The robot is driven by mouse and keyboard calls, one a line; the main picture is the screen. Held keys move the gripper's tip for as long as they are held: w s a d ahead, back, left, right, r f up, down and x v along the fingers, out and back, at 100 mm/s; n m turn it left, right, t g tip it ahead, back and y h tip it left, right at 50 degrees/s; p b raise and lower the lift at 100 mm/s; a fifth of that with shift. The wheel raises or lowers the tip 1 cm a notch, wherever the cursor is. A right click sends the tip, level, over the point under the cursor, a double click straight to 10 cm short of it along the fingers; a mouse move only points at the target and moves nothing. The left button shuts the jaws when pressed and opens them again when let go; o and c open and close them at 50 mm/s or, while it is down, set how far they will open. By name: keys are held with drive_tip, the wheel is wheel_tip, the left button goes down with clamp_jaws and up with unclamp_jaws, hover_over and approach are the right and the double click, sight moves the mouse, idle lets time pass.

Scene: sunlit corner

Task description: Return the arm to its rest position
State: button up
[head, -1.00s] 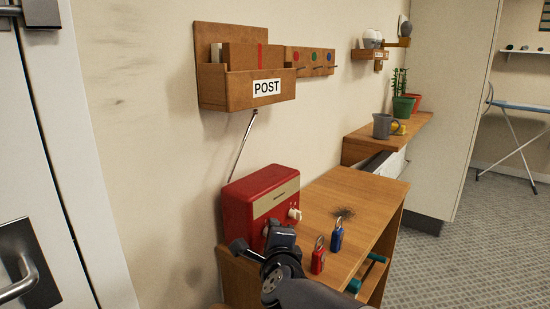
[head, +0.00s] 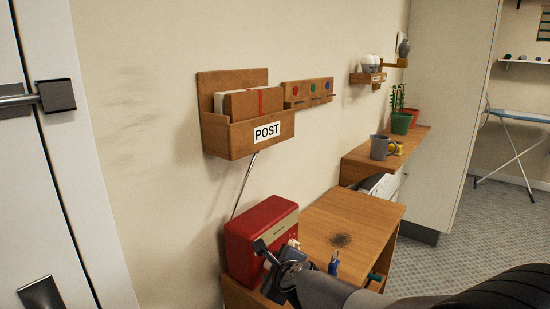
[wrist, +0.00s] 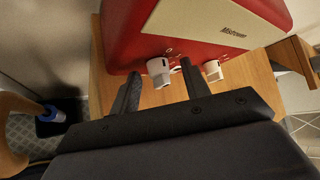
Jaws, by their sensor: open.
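My gripper (head: 276,254) is in front of the red radio (head: 241,238) on the wooden cabinet, low in the head view. In the wrist view its two dark fingers are apart (wrist: 160,75), with nothing held. A white knob (wrist: 159,70) of the radio shows between the fingertips; I cannot tell whether they touch it. A second white knob (wrist: 212,70) is just right of the fingers. My forearm runs to the lower right and hides part of the cabinet top.
The wooden cabinet (head: 362,220) has a dark mark on top and a blue padlock (head: 334,264) near my arm. A post rack (head: 225,137) and hook board (head: 308,92) hang on the wall above. A shelf to the right holds a grey mug (head: 379,147) and plants (head: 401,122).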

drive_tip(key=shift+r+m+g+p, duration=0.2)
drive_tip(key=shift+m+g+p, duration=0.15)
drive_tip(key=shift+p, duration=0.45)
drive_tip(key=shift+f+y, duration=0.1)
drive_tip(key=shift+y, duration=0.2)
